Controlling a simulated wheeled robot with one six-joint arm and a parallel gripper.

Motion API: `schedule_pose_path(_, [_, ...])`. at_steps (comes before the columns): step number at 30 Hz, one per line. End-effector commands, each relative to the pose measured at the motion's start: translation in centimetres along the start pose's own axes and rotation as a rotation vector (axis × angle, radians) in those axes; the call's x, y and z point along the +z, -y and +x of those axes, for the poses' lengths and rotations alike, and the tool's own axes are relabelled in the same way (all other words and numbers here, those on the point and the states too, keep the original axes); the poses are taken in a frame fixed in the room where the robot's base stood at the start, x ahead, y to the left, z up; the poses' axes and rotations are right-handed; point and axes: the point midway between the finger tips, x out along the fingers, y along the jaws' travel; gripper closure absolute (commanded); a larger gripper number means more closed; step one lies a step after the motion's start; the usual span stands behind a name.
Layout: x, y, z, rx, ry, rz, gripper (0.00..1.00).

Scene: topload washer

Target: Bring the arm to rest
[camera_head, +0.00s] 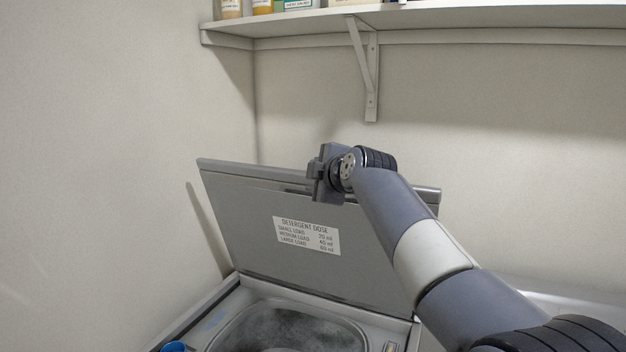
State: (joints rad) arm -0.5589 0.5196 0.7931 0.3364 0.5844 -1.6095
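My gripper (322,173) is at the upper edge of the washer lid (250,230), near the middle of the picture. I cannot tell whether it touches the lid, and its fingers are too small and turned away to show whether they are open. My arm reaches up to it from the lower right. The grey lid stands raised and leans back, with a white detergent dose label on its inner face. The washer (228,300) is below, its round tub opening partly cut off by the picture's bottom edge.
A wall shelf (450,18) with several containers runs across the top, held by a bracket (371,85). A wall (100,150) stands close on the left. A blue cup-like thing (174,347) sits at the washer's front left. The air between lid and shelf is clear.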

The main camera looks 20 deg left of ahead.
Motion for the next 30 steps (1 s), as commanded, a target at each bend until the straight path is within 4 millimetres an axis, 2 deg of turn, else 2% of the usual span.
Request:
schedule_pose_path(11, [0.0, -0.1, 0.6, -0.002, 0.0, 0.0, 0.59])
schedule_pose_path(30, [-0.3, -0.5, 8.7, 0.003, -0.003, 0.0, 0.59])
